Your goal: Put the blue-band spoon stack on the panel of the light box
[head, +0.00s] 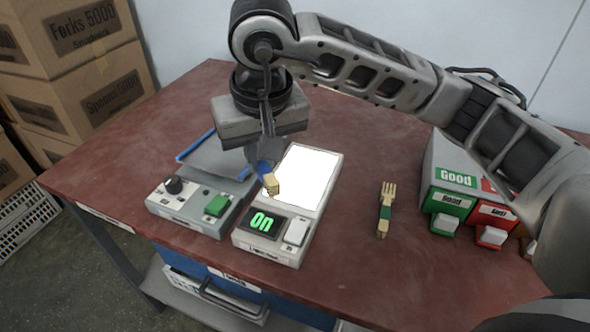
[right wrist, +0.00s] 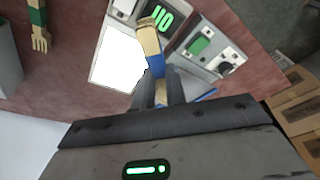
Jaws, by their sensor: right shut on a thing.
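The blue-band spoon stack (head: 269,183) is wooden with a blue band, held in my right gripper (head: 262,160). The right gripper is shut on it, and in the head view it appears over the left edge of the light box. The stack also shows in the right wrist view (right wrist: 151,45), where its end overlaps the edge of the bright panel. The light box (head: 268,249) has a lit white panel (head: 308,178) and a display reading "On". I cannot tell whether the stack touches the box. My left gripper is not in view.
A grey device (head: 190,208) with a knob, green button and blue-edged tray stands left of the light box. A green-band fork stack (head: 385,210) lies to the right. Cardboard boxes (head: 75,75) stand back left.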

